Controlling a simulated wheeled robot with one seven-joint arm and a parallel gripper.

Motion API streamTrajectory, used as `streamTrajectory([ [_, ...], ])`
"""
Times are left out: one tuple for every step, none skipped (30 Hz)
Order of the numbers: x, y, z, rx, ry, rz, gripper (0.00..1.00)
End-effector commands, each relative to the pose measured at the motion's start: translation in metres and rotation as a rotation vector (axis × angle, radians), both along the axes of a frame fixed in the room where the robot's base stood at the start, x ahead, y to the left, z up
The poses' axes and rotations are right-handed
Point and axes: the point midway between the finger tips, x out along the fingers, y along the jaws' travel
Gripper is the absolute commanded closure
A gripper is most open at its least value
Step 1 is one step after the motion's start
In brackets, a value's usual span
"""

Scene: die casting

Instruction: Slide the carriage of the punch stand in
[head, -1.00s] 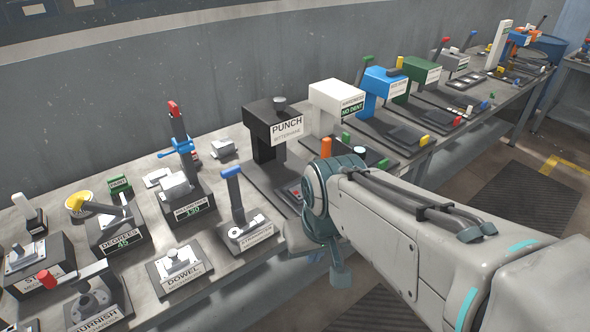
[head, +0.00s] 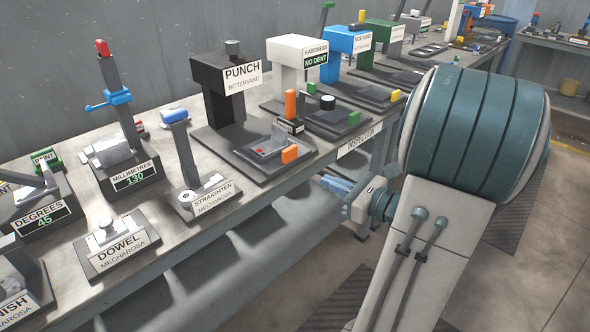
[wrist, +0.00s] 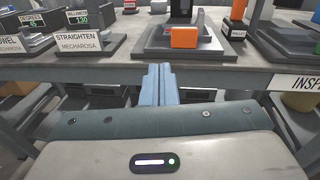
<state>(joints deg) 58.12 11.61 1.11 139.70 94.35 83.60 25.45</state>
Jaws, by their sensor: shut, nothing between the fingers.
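The black punch stand (head: 215,93), labelled PUNCH, stands on the bench in the head view. Its low carriage (head: 260,141) lies on the base in front of the column, with a small red part on top. An orange handle (head: 289,154) is at the carriage's front end, toward the bench edge. In the wrist view the handle (wrist: 184,37) is just beyond and slightly right of my fingertips. My gripper (head: 330,185), with light blue fingers, is shut and empty in front of the bench edge. The fingers (wrist: 160,72) point at the bench and look apart from the handle.
The straighten stand (head: 196,185) is left of the punch stand. The hardness stand (head: 290,68) is to its right, with an upright orange lever (head: 291,104) between. The bench front edge bears an INSPECTION label (head: 358,141). The floor before the bench is open.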

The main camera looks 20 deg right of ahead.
Motion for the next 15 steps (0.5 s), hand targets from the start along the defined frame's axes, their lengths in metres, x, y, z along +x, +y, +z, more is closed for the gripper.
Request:
streamTrajectory([
  [-0.001,-0.014,-0.008,0.034,-0.011,-0.048,1.0],
  [-0.001,-0.02,-0.009,0.048,-0.018,-0.069,1.0],
  [-0.001,-0.025,-0.009,0.061,-0.025,-0.089,1.0],
  [-0.001,-0.028,-0.008,0.068,-0.028,-0.099,1.0],
  [0.0,-0.029,-0.008,0.073,-0.031,-0.105,1.0],
  [0.003,-0.03,-0.008,0.076,-0.033,-0.11,1.0],
  [0.006,-0.029,-0.008,0.077,-0.033,-0.111,1.0],
  [0.009,-0.028,-0.008,0.076,-0.034,-0.11,1.0],
  [0.014,-0.026,-0.007,0.076,-0.034,-0.109,1.0],
  [0.019,-0.023,-0.007,0.076,-0.034,-0.108,1.0],
  [0.024,-0.021,-0.008,0.076,-0.033,-0.107,1.0],
  [0.032,-0.018,-0.008,0.077,-0.033,-0.106,1.0],
  [0.038,-0.016,-0.008,0.076,-0.033,-0.105,1.0],
  [0.044,-0.014,-0.008,0.076,-0.033,-0.106,1.0],
  [0.053,-0.01,-0.008,0.075,-0.033,-0.105,1.0],
])
